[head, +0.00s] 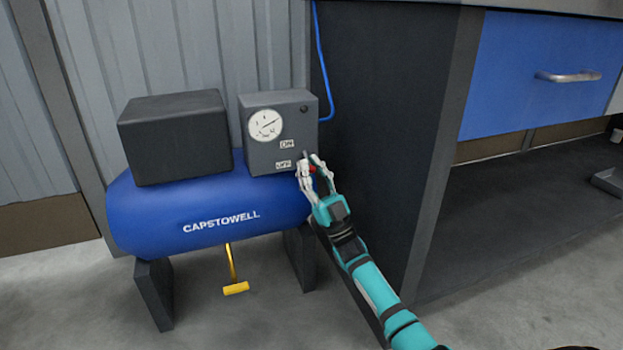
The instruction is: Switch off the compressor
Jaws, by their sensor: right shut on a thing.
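The compressor (160,210) has a blue tank marked CAPSTOWELL and stands on dark legs against the wall. Its grey control box (275,150) carries a round gauge (265,124), an ON label (287,144) and, below it, an OFF label (283,164). My right gripper (312,168) reaches in from the lower right and is at the lower right edge of the box, beside the OFF label. It is shut on a small switch lever, of which a bit of red (312,169) shows between the fingers. The fingers hide most of the lever. My left gripper is not in view.
A black box (175,135) sits on the tank's left. A yellow handle (236,288) hangs below the tank. A dark bench side panel (385,130) stands close right of my right gripper. A blue drawer (530,75) is at the upper right. Floor in front is clear.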

